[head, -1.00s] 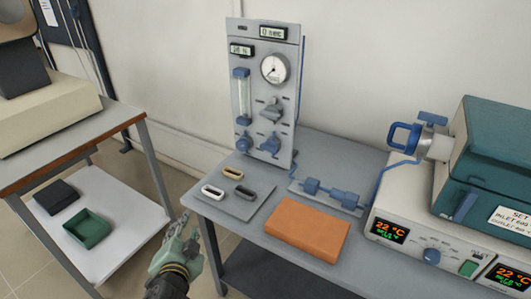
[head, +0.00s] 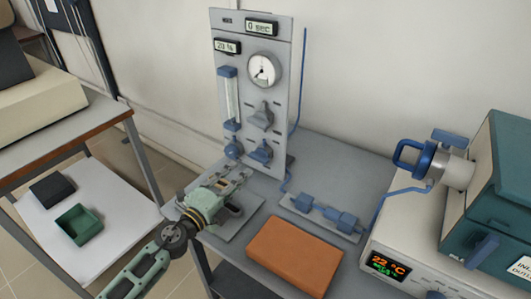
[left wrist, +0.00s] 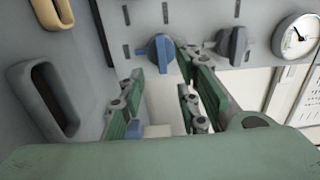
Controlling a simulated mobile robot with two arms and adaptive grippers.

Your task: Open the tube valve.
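The upright grey panel (head: 283,130) carries a blue valve knob (head: 261,151) low on its right side, a second blue knob (head: 233,149) to its left and a grey knob (head: 262,115) above. Which of these is the tube valve, I cannot tell. My left gripper (head: 238,176) is low in front of the panel, over the small mat. In the left wrist view its green fingers (left wrist: 163,88) are apart with nothing between them. Beyond them is a blue knob (left wrist: 160,53), with a grey-blue knob (left wrist: 235,45) to its right. My right gripper is out of view.
An orange block (head: 295,255) and a plate with blue tube fittings (head: 322,212) lie right of the gripper. The furnace (head: 505,185) with a blue-handled end fitting (head: 425,160) stands at the right. Dark (left wrist: 42,100) and tan (left wrist: 52,12) handle-like pieces are close by.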

